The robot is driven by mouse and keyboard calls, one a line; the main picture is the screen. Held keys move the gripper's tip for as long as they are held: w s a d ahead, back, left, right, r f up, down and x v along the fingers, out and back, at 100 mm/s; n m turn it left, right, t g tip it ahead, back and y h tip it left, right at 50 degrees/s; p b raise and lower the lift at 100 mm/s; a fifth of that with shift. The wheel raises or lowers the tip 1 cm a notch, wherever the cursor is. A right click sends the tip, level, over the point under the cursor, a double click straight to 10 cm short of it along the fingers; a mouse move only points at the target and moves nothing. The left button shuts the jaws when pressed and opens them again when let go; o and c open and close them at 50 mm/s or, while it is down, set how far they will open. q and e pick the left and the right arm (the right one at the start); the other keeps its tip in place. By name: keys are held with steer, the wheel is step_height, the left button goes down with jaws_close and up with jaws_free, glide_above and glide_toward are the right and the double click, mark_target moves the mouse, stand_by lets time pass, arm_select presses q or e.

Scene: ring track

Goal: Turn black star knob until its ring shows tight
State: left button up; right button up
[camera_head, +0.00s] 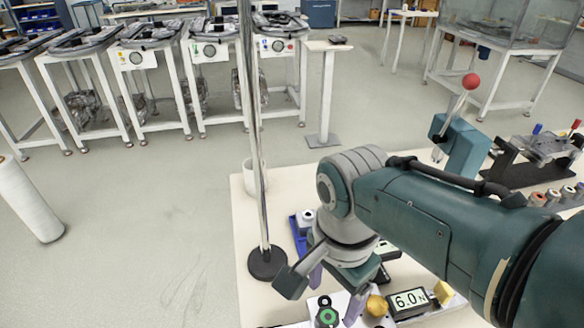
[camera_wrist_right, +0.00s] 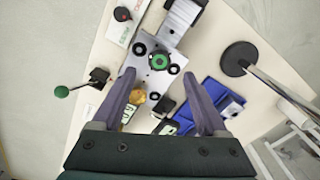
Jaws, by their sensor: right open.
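The black star knob (camera_head: 326,316) stands at the bottom of the head view, with a green ring showing on it. In the right wrist view the knob with its green ring (camera_wrist_right: 158,61) sits on a light metal plate (camera_wrist_right: 168,38) among smaller black round parts. My right gripper (camera_head: 332,302) is open and empty above the bench. In the wrist view the two fingertips of my right gripper (camera_wrist_right: 159,75) lie on either side of the knob, apart from it. How high they are above it I cannot tell. My left gripper is not in view.
A display (camera_head: 409,301) reading 6.0 N and a yellow knob (camera_head: 377,306) stand right of the star knob. The bench's left edge (camera_head: 238,235) is bare.

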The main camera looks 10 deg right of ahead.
mark_target(330, 319)
arm_select(q)
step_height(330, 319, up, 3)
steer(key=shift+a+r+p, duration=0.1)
steer(key=shift+p, duration=0.9)
arm_select(e)
step_height(330, 319, up, 5)
steer(key=shift+r, duration=0.15)
steer(key=s+d+r+n+t, duration=0.2)
steer(key=s+d+r+n, duration=0.25)
steer(key=s+n, duration=0.3)
steer(key=s+d+r+n+t, duration=0.1)
steer(key=s+d+r+n, duration=0.2)
steer(key=s+r+n, duration=0.5)
arm_select(q)
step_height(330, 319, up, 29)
steer(key=p, duration=2.9)
arm_select(e)
step_height(330, 319, up, 27)
steer(key=s+m, duration=0.1)
steer(key=shift+s+d+t, duration=0.2)
steer(key=shift+t, duration=0.1)
